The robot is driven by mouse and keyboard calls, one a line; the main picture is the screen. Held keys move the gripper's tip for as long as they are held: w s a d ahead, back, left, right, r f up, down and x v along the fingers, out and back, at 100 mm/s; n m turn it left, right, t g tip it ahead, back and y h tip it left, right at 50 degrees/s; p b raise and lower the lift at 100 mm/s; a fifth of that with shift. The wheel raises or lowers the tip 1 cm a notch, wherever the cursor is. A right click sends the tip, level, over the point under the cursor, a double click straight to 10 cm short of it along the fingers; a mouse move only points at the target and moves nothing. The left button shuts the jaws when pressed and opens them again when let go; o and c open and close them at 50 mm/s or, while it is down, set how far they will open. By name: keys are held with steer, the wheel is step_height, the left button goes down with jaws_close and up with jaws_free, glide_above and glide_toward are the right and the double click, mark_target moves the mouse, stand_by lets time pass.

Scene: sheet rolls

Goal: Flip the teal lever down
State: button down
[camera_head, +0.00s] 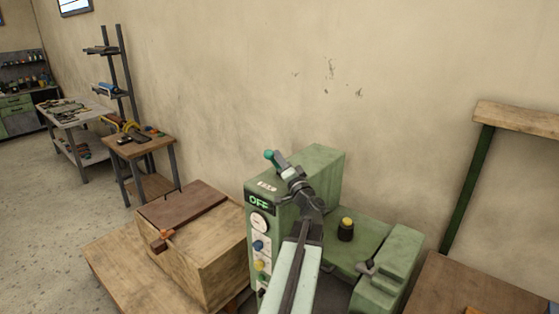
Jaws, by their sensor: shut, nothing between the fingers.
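The teal lever knob (269,155) shows at the upper left of the green machine (325,165), just above its front panel. The rest of the lever is mostly hidden behind my gripper. My gripper (281,163) is shut and empty, with its tips right beside the teal knob. I cannot tell whether they touch it. A display reading OFF (260,203) sits below the knob. My arm covers part of the machine's front.
A wooden box (205,265) stands on a wooden bench (110,262) left of the machine. A black knob with a yellow top (346,230) stands on the machine's lower deck. A shelf (520,118) is at the right. Open floor lies far left.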

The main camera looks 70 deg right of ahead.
steer(key=s+a+f+b, duration=0.1)
steer(key=s+a+b, duration=0.1)
steer(key=s+a, duration=0.3)
steer(key=s, duration=0.3)
steer(key=shift+s+f, duration=0.15)
steer(key=shift+s, duration=0.15)
